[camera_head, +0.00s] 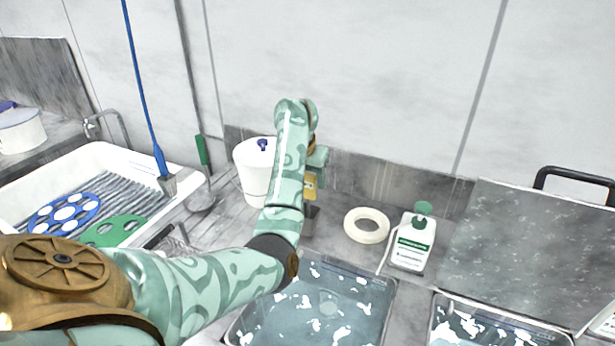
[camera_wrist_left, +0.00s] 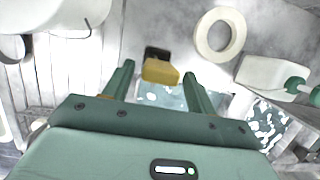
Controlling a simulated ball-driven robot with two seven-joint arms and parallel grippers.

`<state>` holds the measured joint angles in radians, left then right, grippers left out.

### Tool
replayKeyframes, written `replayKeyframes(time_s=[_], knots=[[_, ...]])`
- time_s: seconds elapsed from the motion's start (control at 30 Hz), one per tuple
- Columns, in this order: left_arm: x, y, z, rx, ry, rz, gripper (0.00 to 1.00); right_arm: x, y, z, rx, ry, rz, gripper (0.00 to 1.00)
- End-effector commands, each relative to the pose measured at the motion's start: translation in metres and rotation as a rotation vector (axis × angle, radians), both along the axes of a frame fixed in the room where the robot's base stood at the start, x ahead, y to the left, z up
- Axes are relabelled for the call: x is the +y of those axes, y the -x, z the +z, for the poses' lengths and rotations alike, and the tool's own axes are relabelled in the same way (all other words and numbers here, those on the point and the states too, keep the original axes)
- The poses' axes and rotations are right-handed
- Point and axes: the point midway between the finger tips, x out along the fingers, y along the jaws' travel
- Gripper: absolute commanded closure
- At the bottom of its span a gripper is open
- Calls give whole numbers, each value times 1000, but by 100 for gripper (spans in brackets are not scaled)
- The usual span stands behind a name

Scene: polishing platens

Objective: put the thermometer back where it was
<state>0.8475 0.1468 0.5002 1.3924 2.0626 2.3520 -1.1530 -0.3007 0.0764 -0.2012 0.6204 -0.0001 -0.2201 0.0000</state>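A yellow thing, which looks like the thermometer (camera_head: 311,184), shows just below my left gripper (camera_head: 317,160) in the head view. A small dark holder (camera_head: 311,217) stands directly under it. In the left wrist view the yellow thermometer (camera_wrist_left: 160,71) lies between the fingertips of my left gripper (camera_wrist_left: 158,70), with a narrow gap on each side. The fingers are apart. The dark holder (camera_wrist_left: 157,53) shows just beyond the yellow part. I cannot tell whether the thermometer sits in the holder. My right gripper is not in view.
A white bucket (camera_head: 253,170) stands left of the holder. A white tape ring (camera_head: 367,225) and a green-capped bottle (camera_head: 411,243) stand to the right. A water-filled tray (camera_head: 340,300) is in front. A white sink (camera_head: 120,168) with blue and green discs is at left.

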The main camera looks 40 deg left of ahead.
Motion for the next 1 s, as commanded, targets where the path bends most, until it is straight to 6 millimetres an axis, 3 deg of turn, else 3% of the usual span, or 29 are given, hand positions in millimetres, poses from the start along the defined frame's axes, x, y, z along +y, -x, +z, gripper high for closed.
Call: replayKeyframes(time_s=[0.37,0.8,1.0], knots=[[0,1,9,-1,-1,0,40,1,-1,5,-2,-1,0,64],[-8,27,103,-3,-2,0,40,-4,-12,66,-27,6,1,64],[-10,33,119,0,-1,1,40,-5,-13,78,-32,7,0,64]])
